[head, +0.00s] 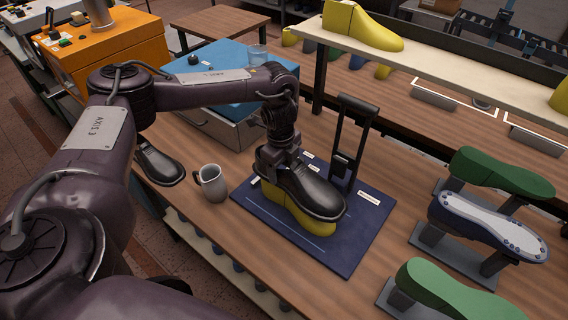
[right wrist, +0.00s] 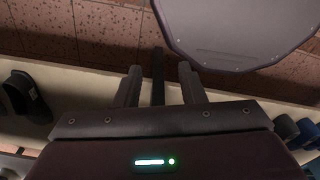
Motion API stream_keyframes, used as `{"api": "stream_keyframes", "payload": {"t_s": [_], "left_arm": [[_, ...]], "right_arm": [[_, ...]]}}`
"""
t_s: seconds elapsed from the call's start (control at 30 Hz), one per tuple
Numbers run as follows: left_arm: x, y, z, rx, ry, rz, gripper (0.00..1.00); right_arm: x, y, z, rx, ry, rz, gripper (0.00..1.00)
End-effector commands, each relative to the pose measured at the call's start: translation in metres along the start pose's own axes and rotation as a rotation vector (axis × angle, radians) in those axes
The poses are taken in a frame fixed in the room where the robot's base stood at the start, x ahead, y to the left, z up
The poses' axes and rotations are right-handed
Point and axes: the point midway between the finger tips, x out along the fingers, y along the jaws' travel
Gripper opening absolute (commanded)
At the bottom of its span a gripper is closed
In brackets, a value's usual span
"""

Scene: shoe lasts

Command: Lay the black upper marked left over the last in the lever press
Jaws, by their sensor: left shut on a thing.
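My left gripper (head: 280,156) is shut on the heel end of a black upper (head: 306,192). The upper sits at the top of a yellow last (head: 302,223), covering most of it; whether it rests fully on the last I cannot tell. The last lies on the blue base (head: 352,246) of the lever press, whose dark upright lever frame (head: 347,135) stands just behind. A second black upper (head: 158,165) lies at the table's left edge. Any left marking on the held upper is not readable. My right gripper (right wrist: 159,88) is open and empty in the right wrist view.
A grey mug (head: 212,183) stands left of the press. A blue-topped box (head: 222,90) with a glass is behind it. Green and blue lasts on stands (head: 500,172) fill the right side. A shelf (head: 400,52) with yellow lasts runs along the back.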

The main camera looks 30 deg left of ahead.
Motion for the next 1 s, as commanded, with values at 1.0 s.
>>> {"api": "stream_keyframes", "payload": {"t_s": [1.0], "left_arm": [[0.068,0.004,0.0,-0.008,0.0,0.001,0.4]], "right_arm": [[0.039,0.01,-0.01,0.002,0.019,0.012,0.36]]}}
